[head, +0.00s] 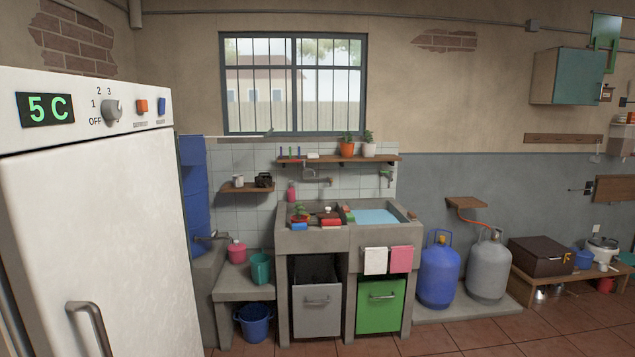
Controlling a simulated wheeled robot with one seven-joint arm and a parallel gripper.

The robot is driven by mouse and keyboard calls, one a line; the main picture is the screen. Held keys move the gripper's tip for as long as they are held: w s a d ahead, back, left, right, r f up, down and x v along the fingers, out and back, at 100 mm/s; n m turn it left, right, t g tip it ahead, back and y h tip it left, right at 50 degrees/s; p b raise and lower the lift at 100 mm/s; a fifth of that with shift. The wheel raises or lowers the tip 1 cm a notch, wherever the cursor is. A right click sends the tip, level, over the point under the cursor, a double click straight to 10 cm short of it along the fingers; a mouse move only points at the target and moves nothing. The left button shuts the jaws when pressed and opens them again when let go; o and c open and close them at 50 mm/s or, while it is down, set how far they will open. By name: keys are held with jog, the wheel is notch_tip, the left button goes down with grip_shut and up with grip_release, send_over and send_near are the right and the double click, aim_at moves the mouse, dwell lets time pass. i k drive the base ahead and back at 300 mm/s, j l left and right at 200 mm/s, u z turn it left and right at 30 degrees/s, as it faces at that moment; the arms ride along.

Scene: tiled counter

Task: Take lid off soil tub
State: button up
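The concrete sink counter (312,240) stands below the window. On its left part sits a small, dark brown, low item (327,216) with a pale knob-like top. It may be the soil tub with its lid on, but it is too small to tell.
A white fridge (100,210) fills the left foreground. The basin (374,217) on the counter's right holds blue water. Blue and grey gas cylinders (439,275) stand right of the counter. A blue bucket (254,322) stands on the floor. The tiled floor (440,340) in front is clear.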

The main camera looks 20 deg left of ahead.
aim_at(328, 214)
jog(key=i+j+u, duration=0.2)
jog(key=i+u, duration=0.2)
jog(key=i, duration=0.85)
jog(key=i+l+u, duration=0.2)
jog(key=i+u, duration=0.15)
jog(key=i, duration=0.9)
